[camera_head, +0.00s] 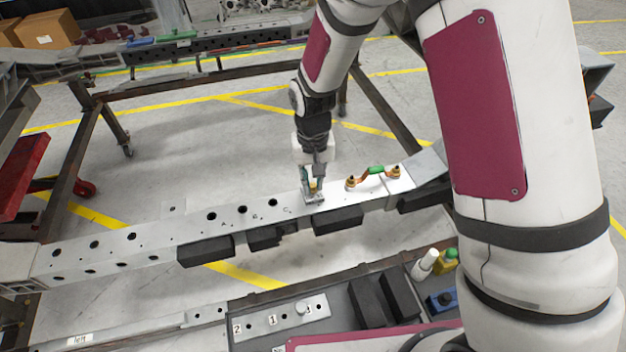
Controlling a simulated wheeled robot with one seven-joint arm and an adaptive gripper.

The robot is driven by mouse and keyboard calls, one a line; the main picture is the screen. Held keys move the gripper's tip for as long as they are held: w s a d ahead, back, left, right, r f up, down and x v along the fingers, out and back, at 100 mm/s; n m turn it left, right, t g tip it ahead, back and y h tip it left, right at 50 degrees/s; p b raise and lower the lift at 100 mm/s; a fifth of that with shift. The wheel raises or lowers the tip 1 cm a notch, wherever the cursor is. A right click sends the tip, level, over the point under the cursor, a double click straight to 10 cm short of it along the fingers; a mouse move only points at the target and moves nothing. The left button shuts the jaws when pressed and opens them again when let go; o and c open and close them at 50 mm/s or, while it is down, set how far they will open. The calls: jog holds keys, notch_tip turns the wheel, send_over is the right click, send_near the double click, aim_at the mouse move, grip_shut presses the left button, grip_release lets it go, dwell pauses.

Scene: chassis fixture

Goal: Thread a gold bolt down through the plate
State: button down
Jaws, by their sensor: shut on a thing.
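A long silver chassis beam with a plate-like top face (190,229) runs across the middle, with several dark holes, some near letters such as A and C. My gripper (313,189) points down at the beam's top, right of the lettered holes. It is shut on a small gold piece (313,184), which looks like the gold bolt. The fingers hide most of it, and I cannot tell whether its tip is in a hole. Right of my gripper, an orange cable with a green sleeve (376,170) joins two gold-coloured ends on the beam.
Below the beam is a dark tray (345,305) with a numbered silver plate (258,325), black blocks (383,302), a white bottle (425,263) and a yellow-green bottle (446,262). Black blocks (207,251) sit along the beam's near side. My arm covers the right side.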

jog(key=m, duration=0.2)
jog(key=m+p, duration=0.1)
jog(key=shift+s+f+m, duration=0.15)
jog(key=shift+s+m, duration=0.1)
jog(key=shift+m, duration=0.05)
jog(key=m+p, duration=0.1)
jog(key=m, duration=0.2)
jog(key=m+p, duration=0.1)
jog(key=m, duration=0.3)
jog(key=shift+p, duration=0.35)
jog(key=m, duration=0.2)
jog(key=m+p, duration=0.1)
jog(key=m, duration=0.1)
jog(key=shift+w+f, duration=0.1)
jog(key=shift+f, duration=0.15)
jog(key=shift+m+p, duration=0.35)
jog(key=shift+m, duration=0.35)
jog(key=m+p, duration=0.1)
jog(key=m, duration=0.2)
jog(key=m+p, duration=0.1)
jog(key=m, duration=0.2)
jog(key=shift+m, duration=0.4)
jog(key=m, duration=0.7)
jog(key=shift+f+p, duration=0.25)
jog(key=shift+p, duration=0.15)
